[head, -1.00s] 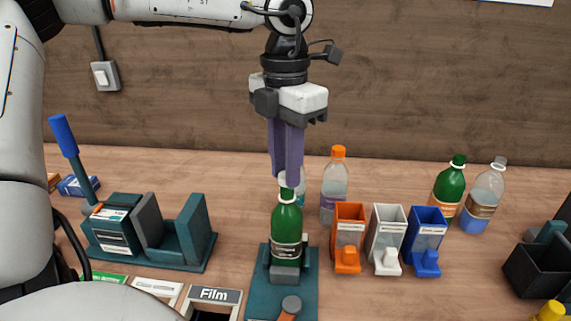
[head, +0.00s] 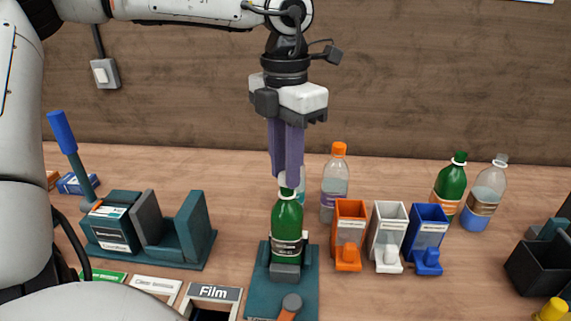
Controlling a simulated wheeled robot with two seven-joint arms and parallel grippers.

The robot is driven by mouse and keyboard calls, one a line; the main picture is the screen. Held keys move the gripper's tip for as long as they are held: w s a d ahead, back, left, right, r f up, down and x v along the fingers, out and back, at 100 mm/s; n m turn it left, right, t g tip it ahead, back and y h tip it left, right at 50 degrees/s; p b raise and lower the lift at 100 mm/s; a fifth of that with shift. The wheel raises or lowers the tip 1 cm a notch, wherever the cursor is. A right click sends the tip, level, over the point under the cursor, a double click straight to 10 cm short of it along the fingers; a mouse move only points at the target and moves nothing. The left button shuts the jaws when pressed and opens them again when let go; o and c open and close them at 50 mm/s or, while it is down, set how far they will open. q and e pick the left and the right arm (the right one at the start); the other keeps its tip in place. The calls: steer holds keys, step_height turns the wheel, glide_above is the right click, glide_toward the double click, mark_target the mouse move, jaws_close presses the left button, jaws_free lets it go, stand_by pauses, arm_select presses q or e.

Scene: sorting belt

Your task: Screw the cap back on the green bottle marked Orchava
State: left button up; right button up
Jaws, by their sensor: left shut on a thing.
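The green bottle (head: 286,215) stands upright in a teal clamp stand (head: 259,285) at the middle front. Its label is too small to read surely. My left gripper (head: 288,178) points straight down over the bottle's neck. Its purple fingers are shut on a small pale cap (head: 284,181), mostly hidden between them, right at the bottle's mouth. I cannot tell whether the cap is threaded on. My right gripper is not in view.
A clear bottle with an orange cap (head: 335,185) stands close to the right. Orange (head: 349,225), white (head: 386,240) and blue (head: 427,240) bins stand beside it. Another green bottle (head: 449,187) and a clear one (head: 484,198) are farther right. A teal holder (head: 193,230) stands left.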

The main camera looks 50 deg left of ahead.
arm_select(q)
steer(key=shift+f+b, duration=0.65)
steer(key=shift+f, duration=0.05)
stand_by(0.6)
steer(key=o, duration=1.1)
steer(key=shift+c, duration=0.2)
step_height(320, 180, up, 10)
steer(key=shift+r, duration=0.2)
